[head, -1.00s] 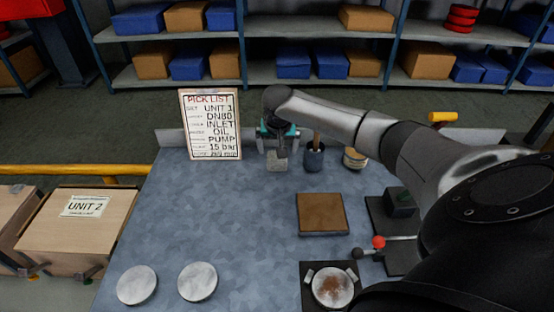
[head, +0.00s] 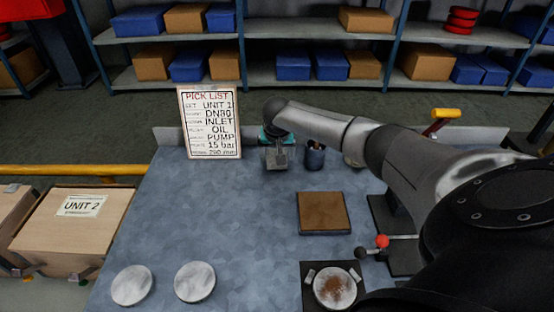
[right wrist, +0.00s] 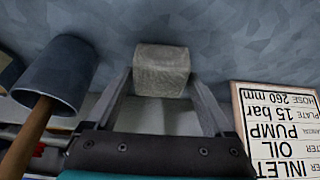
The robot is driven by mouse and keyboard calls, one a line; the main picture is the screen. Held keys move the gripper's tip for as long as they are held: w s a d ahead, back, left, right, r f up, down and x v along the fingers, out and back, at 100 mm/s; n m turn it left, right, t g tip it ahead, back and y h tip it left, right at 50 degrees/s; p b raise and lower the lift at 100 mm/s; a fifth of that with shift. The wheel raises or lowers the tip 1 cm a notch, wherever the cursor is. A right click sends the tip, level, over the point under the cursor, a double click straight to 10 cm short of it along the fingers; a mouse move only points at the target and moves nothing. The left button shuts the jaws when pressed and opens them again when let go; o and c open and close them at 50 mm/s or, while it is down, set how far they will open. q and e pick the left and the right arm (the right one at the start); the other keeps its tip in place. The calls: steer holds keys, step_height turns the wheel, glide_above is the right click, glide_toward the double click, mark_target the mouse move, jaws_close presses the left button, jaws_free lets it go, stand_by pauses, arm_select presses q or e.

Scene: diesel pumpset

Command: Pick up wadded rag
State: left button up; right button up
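The wadded rag (head: 276,160) is a small grey, block-like lump at the back of the blue-grey worktable, right of the pick list sign. My right gripper (head: 276,150) reaches it from above. In the right wrist view the rag (right wrist: 161,70) sits between the tips of the two fingers (right wrist: 161,82), which lie close against its sides. The gripper looks shut on the rag. Whether the rag is clear of the tabletop I cannot tell. My left gripper is out of view.
A dark cup (head: 314,157) with a wooden handle in it stands just right of the rag. The pick list sign (head: 210,122) stands to its left. A brown-topped block (head: 322,213) and two pale discs (head: 195,282) lie nearer. The table's left middle is clear.

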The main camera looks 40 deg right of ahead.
steer(key=c, duration=1)
step_height(320, 180, up, 20)
steer(key=p, duration=0.4)
steer(key=o, duration=0.8)
steer(key=c, duration=0.6)
steer(key=shift+p, duration=0.3)
steer(key=shift+c, duration=0.2)
